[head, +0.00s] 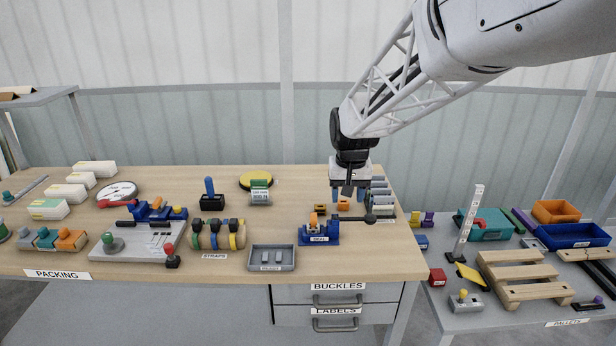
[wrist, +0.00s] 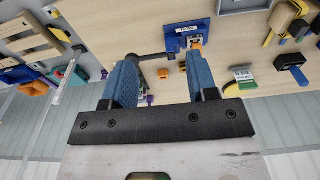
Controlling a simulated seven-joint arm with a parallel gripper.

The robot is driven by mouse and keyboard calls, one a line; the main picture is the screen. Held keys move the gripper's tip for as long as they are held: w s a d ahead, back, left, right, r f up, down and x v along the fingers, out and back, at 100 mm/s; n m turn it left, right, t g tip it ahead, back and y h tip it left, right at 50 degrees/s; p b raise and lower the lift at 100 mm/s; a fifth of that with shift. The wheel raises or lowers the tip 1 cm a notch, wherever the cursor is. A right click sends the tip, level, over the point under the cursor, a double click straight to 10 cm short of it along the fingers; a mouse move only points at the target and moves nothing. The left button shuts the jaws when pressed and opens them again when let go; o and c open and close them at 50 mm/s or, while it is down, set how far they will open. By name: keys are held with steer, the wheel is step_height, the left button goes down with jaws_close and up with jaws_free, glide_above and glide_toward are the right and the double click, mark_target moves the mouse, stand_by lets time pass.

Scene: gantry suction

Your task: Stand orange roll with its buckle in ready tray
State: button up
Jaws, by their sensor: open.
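My gripper (head: 348,192) is open and empty above the far right part of the bench. Its blue fingers also show in the wrist view (wrist: 163,85), with bare bench and small orange blocks beyond them. Several strap rolls (head: 215,234) with dark buckle-like tops stand in a row behind the STRAPS label; which of them is orange is hard to tell. A shallow grey tray (head: 258,267), its label too small to read, holds two pale pieces.
A dark lever with a round knob (head: 370,218) sticks out right of the SEAL device. Grey cylinders (head: 379,192) are stacked behind it. A black holder with a blue handle (head: 211,196) and a yellow disc (head: 258,180) stand farther back. Bare bench lies between these and the gripper.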

steer(key=g, duration=0.1)
glide_above(314, 214)
step_height(314, 214, down, 13)
steer(key=shift+s+a+f, duration=0.1)
steer(key=shift+f, duration=1.3)
steer(key=shift+f, duration=2.6)
jaws_close()
